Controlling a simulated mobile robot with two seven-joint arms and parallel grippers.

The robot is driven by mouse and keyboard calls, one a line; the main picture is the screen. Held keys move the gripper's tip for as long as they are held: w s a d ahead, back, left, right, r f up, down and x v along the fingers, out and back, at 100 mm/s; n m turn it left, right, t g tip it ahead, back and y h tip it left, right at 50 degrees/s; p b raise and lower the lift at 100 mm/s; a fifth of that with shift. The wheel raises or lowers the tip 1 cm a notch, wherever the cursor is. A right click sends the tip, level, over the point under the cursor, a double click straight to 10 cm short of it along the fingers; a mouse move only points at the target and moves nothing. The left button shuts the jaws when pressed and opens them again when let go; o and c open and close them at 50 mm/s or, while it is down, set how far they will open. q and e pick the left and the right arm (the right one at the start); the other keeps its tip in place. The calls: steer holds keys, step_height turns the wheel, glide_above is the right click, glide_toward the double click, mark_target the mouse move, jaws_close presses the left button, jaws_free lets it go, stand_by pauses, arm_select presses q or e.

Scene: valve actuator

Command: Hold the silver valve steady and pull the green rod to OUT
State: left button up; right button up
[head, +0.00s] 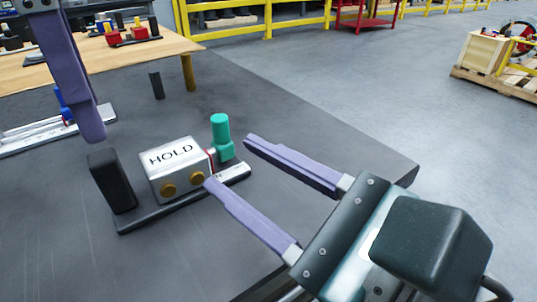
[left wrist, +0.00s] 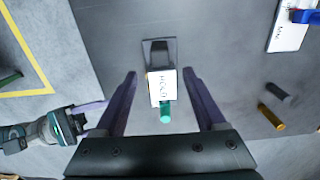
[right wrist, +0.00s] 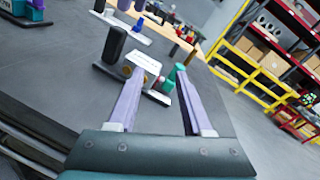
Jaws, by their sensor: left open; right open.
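The silver valve (head: 172,168) is a block marked HOLD with brass knobs, mounted on a dark base plate with a black upright block at its left end. The green rod (head: 221,138) stands upright at the valve's right end, by a red ring. My right gripper (head: 226,161) is open, its purple fingers pointing at the rod end, one either side in the right wrist view (right wrist: 160,75). My left gripper is open; one purple finger shows above the black block in the head view. In the left wrist view (left wrist: 160,75) its fingers flank the valve, apart from it.
Another fixture with a blue part (head: 66,105) lies on the dark table (head: 290,130) at the left. A loose black peg (head: 156,84) and a brass peg (head: 188,73) stand behind. A wooden table (head: 90,60) is at the back left. The table right of the valve is clear.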

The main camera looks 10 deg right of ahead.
mark_target(119, 178)
arm_select(q)
steer(key=shift+f, duration=0.1)
arm_select(e)
steer(key=d+m, duration=0.1)
steer(key=f+m+t+h, duration=0.1)
steer(key=m, duration=0.1)
steer(key=d+f+m+t+h, duration=0.1)
steer(key=shift+w+d+m, duration=0.25)
steer(key=shift+d+m, duration=0.05)
steer(key=shift+m, duration=0.1)
arm_select(q)
step_height(119, 178, down, 10)
steer(key=shift+r, duration=0.1)
jaws_close()
stand_by(0.3)
